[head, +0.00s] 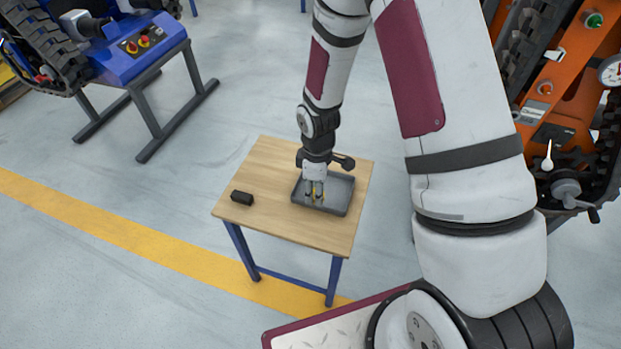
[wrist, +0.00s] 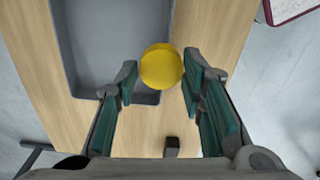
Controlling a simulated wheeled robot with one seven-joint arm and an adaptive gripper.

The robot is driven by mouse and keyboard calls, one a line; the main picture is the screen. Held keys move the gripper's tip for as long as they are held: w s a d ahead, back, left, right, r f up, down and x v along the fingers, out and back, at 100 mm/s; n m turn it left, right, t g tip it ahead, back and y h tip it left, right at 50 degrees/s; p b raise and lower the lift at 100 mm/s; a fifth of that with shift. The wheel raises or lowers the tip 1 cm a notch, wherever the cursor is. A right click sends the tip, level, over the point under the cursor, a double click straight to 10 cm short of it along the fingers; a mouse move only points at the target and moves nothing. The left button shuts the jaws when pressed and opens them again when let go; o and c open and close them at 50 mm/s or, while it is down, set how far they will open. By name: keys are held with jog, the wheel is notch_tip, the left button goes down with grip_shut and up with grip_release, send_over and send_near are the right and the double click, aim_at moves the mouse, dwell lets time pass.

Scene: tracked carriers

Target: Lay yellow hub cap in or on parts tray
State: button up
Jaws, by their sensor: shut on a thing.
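The yellow hub cap (wrist: 161,66) sits between the fingertips of my gripper (wrist: 160,78) in the wrist view, and my gripper is shut on it. In the head view my gripper (head: 314,194) points down over the left part of the grey parts tray (head: 341,200); the cap is barely visible there, mostly hidden by the fingers. In the wrist view the cap overlaps the edge of the tray (wrist: 84,50), near one corner. The visible part of the tray floor is bare. I cannot tell the exact gap between cap and tray.
The tray lies on a small wooden table (head: 285,228) with blue legs. A black block (head: 242,198) lies on the table left of the tray. A blue tracked carrier (head: 135,45) stands at the back left and an orange one (head: 560,95) at the right.

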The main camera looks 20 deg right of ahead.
jog(key=w, duration=0.6)
jog(key=shift+w+d+f+b, duration=0.2)
jog(key=shift+w+f+b, duration=0.1)
jog(key=shift+w+f, duration=0.05)
jog(key=shift+f, duration=1.75)
jog(key=shift+b, duration=0.3)
jog(key=o, duration=1.1)
